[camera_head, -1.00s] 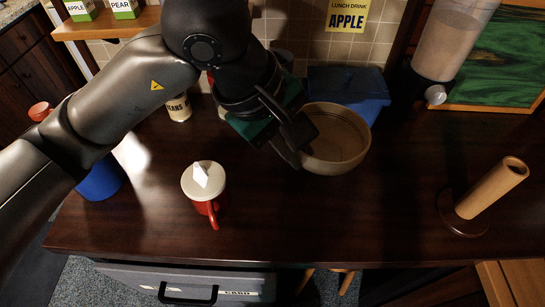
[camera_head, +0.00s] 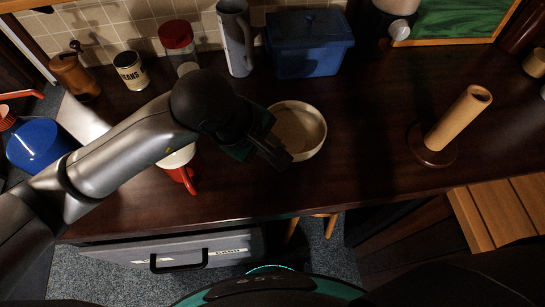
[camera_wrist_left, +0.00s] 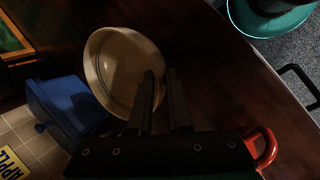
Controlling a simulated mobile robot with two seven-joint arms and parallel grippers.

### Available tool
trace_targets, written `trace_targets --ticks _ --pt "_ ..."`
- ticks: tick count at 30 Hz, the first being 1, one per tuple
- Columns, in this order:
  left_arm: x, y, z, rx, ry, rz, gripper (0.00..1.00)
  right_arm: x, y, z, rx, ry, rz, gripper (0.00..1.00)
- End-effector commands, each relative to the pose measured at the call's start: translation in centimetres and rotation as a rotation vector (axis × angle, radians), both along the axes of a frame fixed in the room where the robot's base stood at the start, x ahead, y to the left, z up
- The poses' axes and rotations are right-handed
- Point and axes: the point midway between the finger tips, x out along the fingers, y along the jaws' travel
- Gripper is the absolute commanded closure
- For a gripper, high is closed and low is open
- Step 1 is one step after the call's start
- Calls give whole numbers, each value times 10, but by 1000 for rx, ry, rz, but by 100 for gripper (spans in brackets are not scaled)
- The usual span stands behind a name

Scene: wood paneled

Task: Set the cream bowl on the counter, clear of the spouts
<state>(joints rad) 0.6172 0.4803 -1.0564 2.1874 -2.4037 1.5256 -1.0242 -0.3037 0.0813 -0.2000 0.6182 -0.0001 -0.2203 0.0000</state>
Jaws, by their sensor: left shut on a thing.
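The cream bowl (camera_head: 312,148) is in the middle of the head view, at the front half of the dark wood counter (camera_head: 350,165). A dispenser's knob-like spout (camera_head: 398,31) shows at the top edge, well behind and right of the bowl. My right gripper is not in view.
A blue lidded bin (camera_head: 308,55), grey pitcher (camera_head: 236,40) and red-lidded jar (camera_head: 180,45) stand behind. A red mug (camera_head: 183,172), partly hidden by my arm, is left of the bowl. A paper-towel holder (camera_head: 455,122) stands right. Counter between bowl and holder is clear.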

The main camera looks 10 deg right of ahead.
Motion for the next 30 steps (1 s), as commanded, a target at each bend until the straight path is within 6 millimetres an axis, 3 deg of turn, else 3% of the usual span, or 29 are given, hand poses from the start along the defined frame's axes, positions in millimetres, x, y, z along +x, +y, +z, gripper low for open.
trace_targets --ticks 11,17,18,24,26,30 --pt "0 0 -43 0 0 1 100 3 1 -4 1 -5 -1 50" --pt "1 0 -44 -1 -3 0 100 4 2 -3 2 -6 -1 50" --pt "0 0 -45 1 -1 0 81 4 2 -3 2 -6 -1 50" --pt "0 0 -44 1 -1 0 58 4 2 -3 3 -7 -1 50" --pt "0 0 -44 1 -1 0 52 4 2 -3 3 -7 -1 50" --pt "0 0 -44 1 -1 0 52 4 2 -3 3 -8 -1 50"
